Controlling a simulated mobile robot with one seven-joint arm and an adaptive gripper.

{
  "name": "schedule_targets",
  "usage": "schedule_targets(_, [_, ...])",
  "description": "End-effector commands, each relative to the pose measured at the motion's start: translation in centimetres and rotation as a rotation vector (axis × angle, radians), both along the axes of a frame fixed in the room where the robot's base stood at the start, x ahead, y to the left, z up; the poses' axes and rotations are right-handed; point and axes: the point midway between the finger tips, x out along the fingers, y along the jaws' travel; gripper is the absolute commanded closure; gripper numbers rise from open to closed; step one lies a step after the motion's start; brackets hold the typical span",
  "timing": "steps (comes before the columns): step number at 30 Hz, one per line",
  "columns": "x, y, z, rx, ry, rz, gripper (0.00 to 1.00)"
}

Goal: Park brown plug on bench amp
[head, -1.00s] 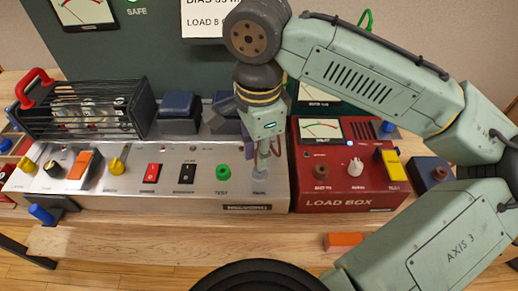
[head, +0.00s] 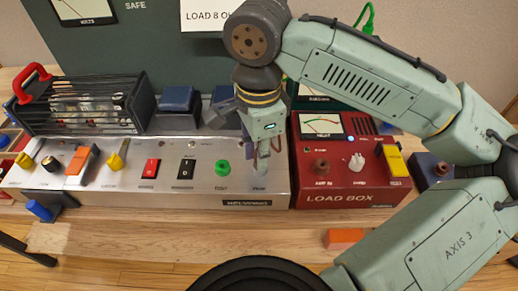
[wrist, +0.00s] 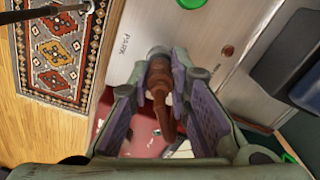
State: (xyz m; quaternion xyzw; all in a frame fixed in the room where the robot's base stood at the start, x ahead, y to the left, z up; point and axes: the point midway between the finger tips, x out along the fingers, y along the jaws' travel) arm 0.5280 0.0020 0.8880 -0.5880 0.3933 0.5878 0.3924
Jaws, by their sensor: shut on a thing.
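The brown plug (wrist: 160,78) is between the pads of my gripper in the wrist view (wrist: 160,92), with a brown tail running down from it. My gripper is shut on it. In the head view my gripper (head: 263,160) points down at the right end of the silver bench amp (head: 130,200), right of its green socket (head: 222,167). The amp's top with the PARK label (wrist: 125,46) also shows in the wrist view, beside the plug's tip. A grey ring shows at that tip. I cannot tell whether the plug is seated in it. The fingers hide the plug in the head view.
The red load box (head: 350,182) stands close to the right of the amp, with a brown socket-like part (head: 321,168) on top. A black tube cage (head: 85,105) with a red handle rises at the back left. An orange block (head: 344,238) lies on the bench front.

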Motion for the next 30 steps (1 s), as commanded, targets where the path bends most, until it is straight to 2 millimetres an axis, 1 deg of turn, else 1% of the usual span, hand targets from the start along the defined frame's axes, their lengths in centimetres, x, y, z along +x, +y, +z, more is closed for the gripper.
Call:
schedule_targets(3, [0.0, 0.0, -0.2, 0.0, 0.0, 0.0, 1.0])
schedule_targets(4, [0.0, 0.0, -0.1, 0.0, 0.0, 0.0, 0.81])
schedule_targets(14, [0.0, 0.0, -0.1, 0.0, 0.0, 0.0, 0.59])
schedule_targets(21, [0.0, 0.0, -0.1, 0.0, 0.0, 0.0, 0.59])
schedule_targets(24, [0.0, 0.0, 0.2, 0.0, 0.0, -0.001, 0.59])
schedule_targets(26, [0.1, 0.0, 0.7, 0.0, -0.001, -0.002, 0.59])
schedule_targets(29, [0.1, 0.0, 2.2, -0.001, -0.003, -0.002, 0.59])
schedule_targets(30, [0.1, 0.0, 3.0, -0.001, -0.004, -0.001, 0.59])
